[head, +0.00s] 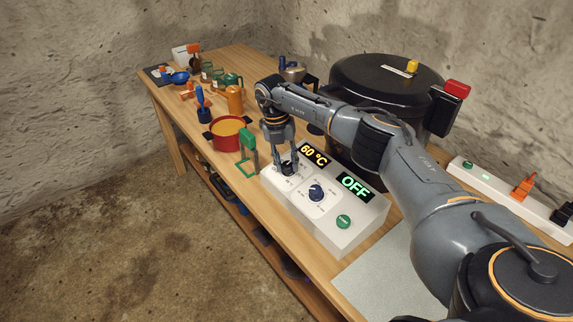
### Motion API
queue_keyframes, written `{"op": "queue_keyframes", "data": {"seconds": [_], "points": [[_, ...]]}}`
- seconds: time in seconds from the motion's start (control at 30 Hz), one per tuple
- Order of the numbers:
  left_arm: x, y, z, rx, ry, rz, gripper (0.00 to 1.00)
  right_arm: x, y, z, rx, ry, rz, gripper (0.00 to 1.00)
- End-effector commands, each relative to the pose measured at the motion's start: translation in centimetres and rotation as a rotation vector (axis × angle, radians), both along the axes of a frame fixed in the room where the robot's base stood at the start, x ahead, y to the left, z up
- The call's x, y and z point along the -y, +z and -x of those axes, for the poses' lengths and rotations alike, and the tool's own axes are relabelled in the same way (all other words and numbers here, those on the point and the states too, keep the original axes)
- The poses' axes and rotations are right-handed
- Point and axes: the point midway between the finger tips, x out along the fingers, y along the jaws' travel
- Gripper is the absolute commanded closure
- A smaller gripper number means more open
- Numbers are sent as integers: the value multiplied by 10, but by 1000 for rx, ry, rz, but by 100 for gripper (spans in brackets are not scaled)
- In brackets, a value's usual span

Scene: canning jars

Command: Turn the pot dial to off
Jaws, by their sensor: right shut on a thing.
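A white control box (343,226) stands on the wooden table beside a big black pot (362,100). Its top has a left dial, a dark blue dial (316,192) in the middle and a green button (343,222). One display reads 60 °C (315,155) and the other display reads OFF (355,187). My right gripper (288,167) points down and is shut on the left dark dial (289,169). Its fingers hide much of that dial, so I cannot read its setting. My left gripper is not in view.
Jars (217,77) and other items crowd the far table end. A power strip (490,184) lies at right. A pale mat (385,275) is in front.

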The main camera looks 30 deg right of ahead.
Motion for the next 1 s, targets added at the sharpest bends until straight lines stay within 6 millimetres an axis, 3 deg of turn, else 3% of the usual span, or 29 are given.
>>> {"op": "queue_keyframes", "data": {"seconds": [0.4,1.0], "points": [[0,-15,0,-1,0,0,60,-2,-1,-1,-94,384,9,100],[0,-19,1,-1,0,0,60,-3,-1,-1,-233,939,19,100]]}}
